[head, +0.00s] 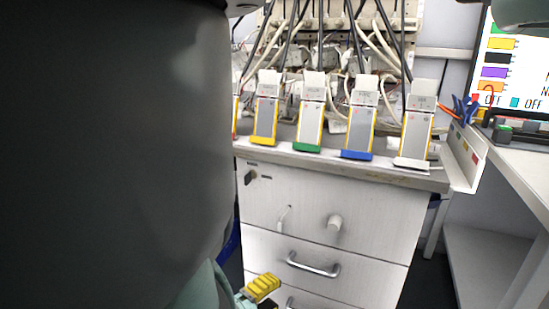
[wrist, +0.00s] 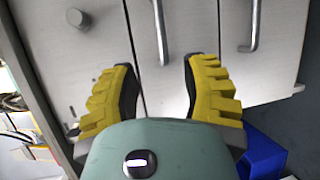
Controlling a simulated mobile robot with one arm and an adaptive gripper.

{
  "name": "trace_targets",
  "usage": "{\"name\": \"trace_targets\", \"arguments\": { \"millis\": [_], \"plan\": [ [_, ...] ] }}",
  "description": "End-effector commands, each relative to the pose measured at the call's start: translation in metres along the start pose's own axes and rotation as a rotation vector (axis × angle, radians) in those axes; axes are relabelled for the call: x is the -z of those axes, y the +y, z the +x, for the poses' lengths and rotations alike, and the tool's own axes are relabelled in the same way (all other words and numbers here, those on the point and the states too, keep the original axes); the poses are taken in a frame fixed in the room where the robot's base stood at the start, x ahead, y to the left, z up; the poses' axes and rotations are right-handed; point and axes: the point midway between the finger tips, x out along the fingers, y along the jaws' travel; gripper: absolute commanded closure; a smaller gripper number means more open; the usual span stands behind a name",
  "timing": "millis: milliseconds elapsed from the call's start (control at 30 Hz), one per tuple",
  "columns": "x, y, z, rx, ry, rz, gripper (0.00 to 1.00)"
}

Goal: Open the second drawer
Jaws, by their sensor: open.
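The white cabinet (head: 262,195) has stacked drawers. The second drawer (head: 360,280) has a curved metal bar handle (head: 313,267). In the wrist view the drawers appear turned on their side, with the second drawer's handle (wrist: 160,30) at the top middle. My gripper (wrist: 160,62) is open and empty, its yellow ribbed fingers spread to either side of the handle's near end in the picture. The distance between fingers and handle cannot be told.
The top drawer has a round knob (head: 335,222). A lower drawer's handle (wrist: 252,25) is right of the fingers. A white desk (head: 520,165) is at right, and a blue object (wrist: 262,155) sits low right.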

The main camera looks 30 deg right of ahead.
Motion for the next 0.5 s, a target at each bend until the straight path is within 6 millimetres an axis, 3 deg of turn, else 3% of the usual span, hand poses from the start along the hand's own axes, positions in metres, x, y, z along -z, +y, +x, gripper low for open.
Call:
{"name": "trace_targets", "arguments": {
  "millis": [500],
  "plan": [
    [-0.003,-0.002,0.092,0.001,-0.011,0.001,0.54]
  ]
}}
